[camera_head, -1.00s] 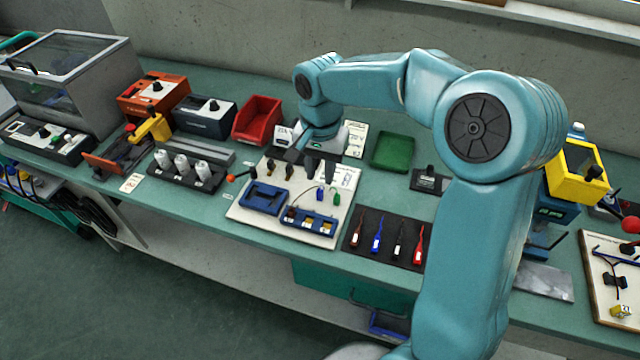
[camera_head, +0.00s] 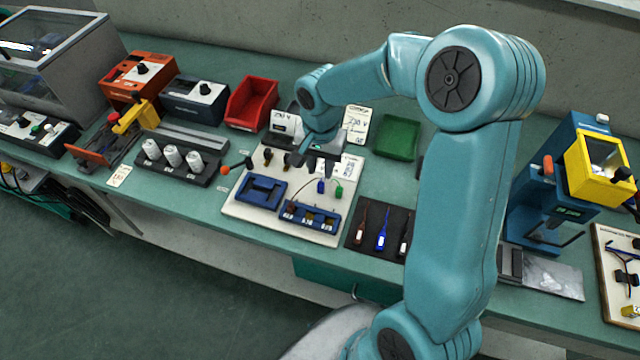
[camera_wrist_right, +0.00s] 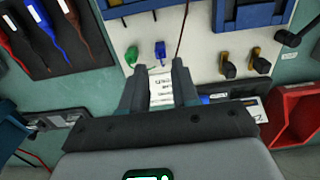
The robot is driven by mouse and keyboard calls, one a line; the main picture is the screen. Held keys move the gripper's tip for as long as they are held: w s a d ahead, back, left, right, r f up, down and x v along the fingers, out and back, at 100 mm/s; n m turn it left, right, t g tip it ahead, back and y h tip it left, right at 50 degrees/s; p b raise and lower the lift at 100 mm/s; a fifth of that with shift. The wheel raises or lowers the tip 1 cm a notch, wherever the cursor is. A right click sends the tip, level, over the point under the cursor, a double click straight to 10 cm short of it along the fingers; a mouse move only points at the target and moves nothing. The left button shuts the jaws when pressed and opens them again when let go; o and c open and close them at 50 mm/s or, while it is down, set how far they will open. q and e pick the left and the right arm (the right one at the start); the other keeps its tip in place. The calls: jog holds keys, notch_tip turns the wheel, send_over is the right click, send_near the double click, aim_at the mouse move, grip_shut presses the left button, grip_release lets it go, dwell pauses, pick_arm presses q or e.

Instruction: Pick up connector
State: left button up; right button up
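A white board (camera_head: 235,208) on the bench carries a blue connector (camera_head: 320,186) and a green connector (camera_head: 338,192), with a thin wire near them. My right gripper (camera_head: 308,163) hangs over the back part of the board. Its fingers, also seen in the right wrist view (camera_wrist_right: 157,78), are apart with nothing held between them; a white label shows beyond the gap. My left gripper is out of view.
Blue holders (camera_head: 289,211) occupy the board's front. A dark mat (camera_head: 371,216) with several coloured tools lies to the right. A red bin (camera_head: 252,102) and green tray (camera_head: 397,138) stand behind. A blue and yellow device (camera_head: 565,180) stands at the right.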

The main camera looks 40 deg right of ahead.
aim_at(321, 184)
jog(key=shift+a+f, duration=0.1)
jog(key=shift+f, duration=0.6)
jog(key=shift+s+f, duration=0.25)
jog(key=shift+f, duration=0.25)
jog(key=f, duration=0.4)
jog(key=shift+w+p, duration=0.3)
jog(key=shift+p, duration=0.1)
jog(key=shift+d+f, duration=0.2)
jog(key=shift+f, duration=0.25)
jog(key=shift+s, duration=0.1)
grip_shut()
